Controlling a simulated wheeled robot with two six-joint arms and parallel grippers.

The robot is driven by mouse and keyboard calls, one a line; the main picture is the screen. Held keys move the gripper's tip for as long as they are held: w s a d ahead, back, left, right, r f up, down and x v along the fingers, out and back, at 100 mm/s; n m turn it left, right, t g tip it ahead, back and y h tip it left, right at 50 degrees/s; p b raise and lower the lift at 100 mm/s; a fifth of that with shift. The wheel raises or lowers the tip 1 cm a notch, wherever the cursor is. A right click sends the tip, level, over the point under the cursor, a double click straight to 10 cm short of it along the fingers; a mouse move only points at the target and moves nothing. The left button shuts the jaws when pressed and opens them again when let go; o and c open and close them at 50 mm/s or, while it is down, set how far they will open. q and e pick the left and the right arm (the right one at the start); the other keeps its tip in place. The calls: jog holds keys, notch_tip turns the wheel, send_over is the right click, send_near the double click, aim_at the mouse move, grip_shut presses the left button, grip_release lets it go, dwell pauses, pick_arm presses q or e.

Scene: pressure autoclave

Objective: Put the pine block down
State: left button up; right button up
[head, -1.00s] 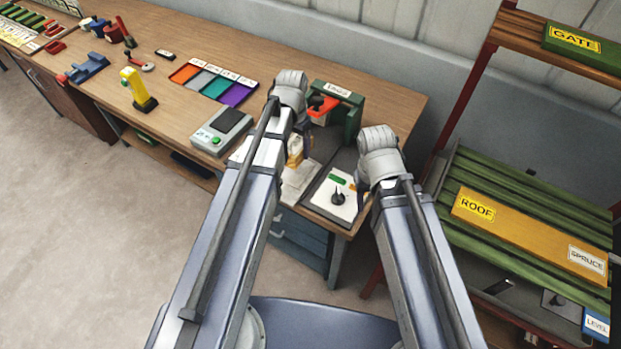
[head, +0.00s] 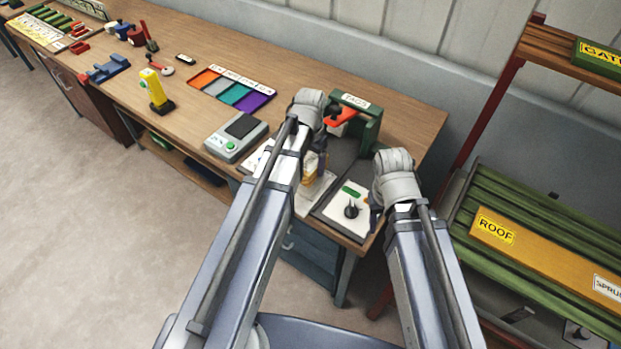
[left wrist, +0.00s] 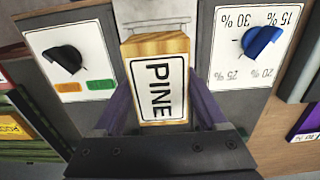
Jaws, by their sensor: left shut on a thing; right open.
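The pine block (left wrist: 158,50), pale wood with a white PINE label, sits between the purple fingers of my left gripper (left wrist: 160,112) in the left wrist view. In the head view the block (head: 312,166) is partly hidden behind my left arm, above the right end of the workbench. My left gripper is shut on it. I cannot tell whether the block touches the surface below. My right gripper (head: 374,214) is open and empty, beside the panel with the black knob; its fingers are mostly hidden by its wrist.
A white panel with a black knob (left wrist: 66,60) and one with a blue knob (left wrist: 262,40) flank the block. A green stand (head: 366,130) with a red part is behind. A scale (head: 236,136) and colored tray (head: 232,88) stand left. A slatted rack (head: 540,225) stands right.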

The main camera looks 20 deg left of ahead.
aim_at(310, 161)
pick_arm(q)
jog(key=shift+f, duration=0.1)
notch_tip(310, 161, down, 4)
jog(key=b, duration=0.3)
jog(key=shift+r, duration=0.2)
jog(key=shift+b, duration=0.3)
jog(key=shift+f, duration=0.15)
jog(key=o, duration=1.5)
notch_tip(310, 161, up, 12)
jog(key=p, duration=1.2)
jog(key=shift+r, duration=0.25)
jog(key=shift+y, duration=0.6)
jog(key=s+d, duration=0.3)
jog(key=s, duration=0.1)
jog(key=s+d, duration=0.4)
jog(key=s, duration=0.1)
jog(key=s+d, duration=0.3)
jog(key=s, duration=0.2)
jog(key=shift+s+d, duration=0.15)
jog(key=shift+d, duration=0.1)
